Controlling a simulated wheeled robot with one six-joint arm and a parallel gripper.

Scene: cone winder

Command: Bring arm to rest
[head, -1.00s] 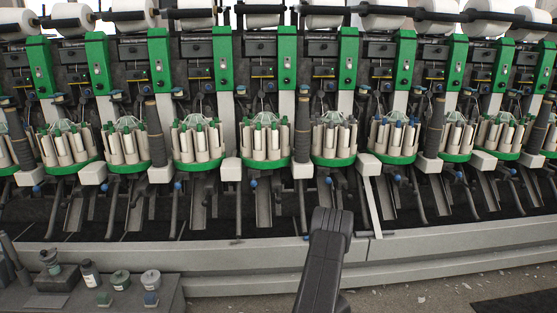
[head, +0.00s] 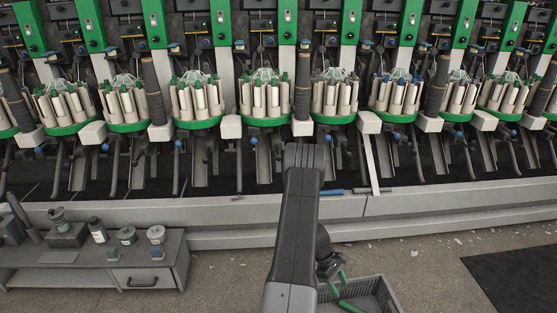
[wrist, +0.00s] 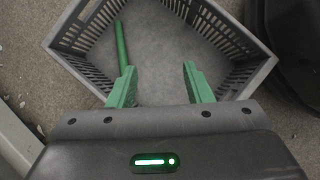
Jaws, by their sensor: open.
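My arm reaches up the middle of the head view and bends down, with my gripper (head: 338,284) low behind it, partly hidden by the arm. In the wrist view my gripper (wrist: 160,72) has its two green fingers wide apart with nothing between them. It is over a grey slatted crate (wrist: 240,72). A thin green rod (wrist: 121,45) lies in the crate, near the left finger and apart from the other. The crate also shows at the bottom of the head view (head: 385,292), partly cut off.
The cone winder's long grey base (head: 430,200) runs across, with green-ringed bobbin magazines (head: 265,100) above. A blue item (head: 333,192) lies on the base. A low grey bench (head: 90,262) with small containers stands left. A dark mat (head: 515,280) lies right on open floor.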

